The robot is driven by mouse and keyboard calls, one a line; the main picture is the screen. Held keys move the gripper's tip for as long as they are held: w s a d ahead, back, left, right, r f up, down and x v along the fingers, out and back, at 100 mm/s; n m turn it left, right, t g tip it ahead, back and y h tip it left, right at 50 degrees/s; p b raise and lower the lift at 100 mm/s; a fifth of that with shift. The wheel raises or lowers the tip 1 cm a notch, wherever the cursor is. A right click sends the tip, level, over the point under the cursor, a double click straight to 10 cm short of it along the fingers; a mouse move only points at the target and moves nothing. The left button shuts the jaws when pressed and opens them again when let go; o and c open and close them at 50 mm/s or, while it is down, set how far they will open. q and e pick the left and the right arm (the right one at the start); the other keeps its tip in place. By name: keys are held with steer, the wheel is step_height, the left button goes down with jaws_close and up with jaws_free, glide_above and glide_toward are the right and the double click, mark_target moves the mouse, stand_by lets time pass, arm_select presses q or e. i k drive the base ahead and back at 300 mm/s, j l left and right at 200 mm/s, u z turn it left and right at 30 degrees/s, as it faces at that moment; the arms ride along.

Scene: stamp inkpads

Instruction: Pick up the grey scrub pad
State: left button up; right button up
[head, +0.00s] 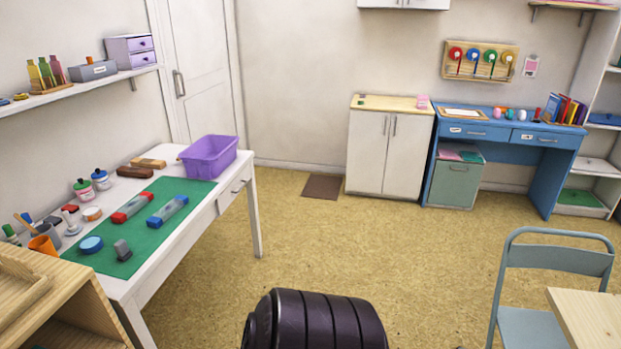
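A small dark grey block (122,250), which looks like the grey scrub pad, sits on the green mat (150,232) near the mat's front end. The mat lies on the white table (187,240) at the left. The block is right of a round blue-lidded tin (91,244) and apart from it. Neither of my grippers is in view.
A red inkpad (132,207) and a blue inkpad (167,211) lie on the mat. A purple basket (209,157) stands at the table's far end. An orange cup (42,246) is near the left. A wooden shelf unit (60,310) stands close front left. Floor (330,240) is open centrally.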

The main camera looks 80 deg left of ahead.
mark_target(123, 254)
steer(key=u, duration=3.8)
